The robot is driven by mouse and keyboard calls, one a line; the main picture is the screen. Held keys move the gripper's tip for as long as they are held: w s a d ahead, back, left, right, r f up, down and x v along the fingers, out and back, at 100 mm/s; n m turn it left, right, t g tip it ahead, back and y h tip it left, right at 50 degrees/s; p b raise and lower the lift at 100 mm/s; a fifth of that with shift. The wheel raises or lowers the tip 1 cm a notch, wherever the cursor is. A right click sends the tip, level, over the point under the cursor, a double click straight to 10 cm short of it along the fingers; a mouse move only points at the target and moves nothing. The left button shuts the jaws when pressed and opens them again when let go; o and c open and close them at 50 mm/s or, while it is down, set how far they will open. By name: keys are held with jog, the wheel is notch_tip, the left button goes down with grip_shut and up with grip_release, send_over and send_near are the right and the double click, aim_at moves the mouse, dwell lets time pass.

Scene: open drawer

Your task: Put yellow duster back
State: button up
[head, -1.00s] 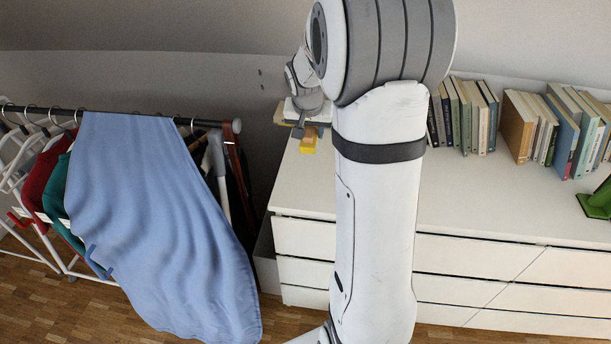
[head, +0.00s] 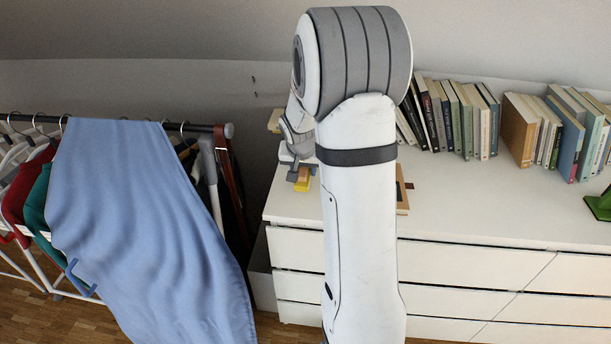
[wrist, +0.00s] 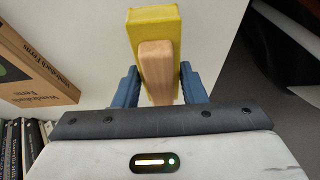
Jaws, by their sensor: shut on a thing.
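The yellow duster (wrist: 153,24), a yellow block with a pale wooden handle, is in my gripper (wrist: 158,72). In the wrist view the blue fingers are shut on the wooden handle, and the yellow head points away from the gripper. In the head view a small part of the yellow duster (head: 303,184) shows below my gripper (head: 300,172), over the left end of the white dresser top. My arm hides part of the dresser there. I cannot tell whether the duster touches the top.
The white dresser (head: 470,205) has a row of books (head: 465,120) at its back. A brown book (wrist: 35,70) lies on the top, left in the wrist view. A green object (head: 600,205) stands at the far right. A clothes rack with a blue cloth (head: 140,210) stands left.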

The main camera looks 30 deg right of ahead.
jog(key=shift+f, duration=1.15)
jog(key=shift+f+b, duration=0.25)
jog(key=shift+b, duration=0.05)
jog(key=o, duration=0.9)
jog(key=shift+r, duration=0.1)
jog(key=shift+o, duration=0.2)
jog(key=shift+r, duration=0.1)
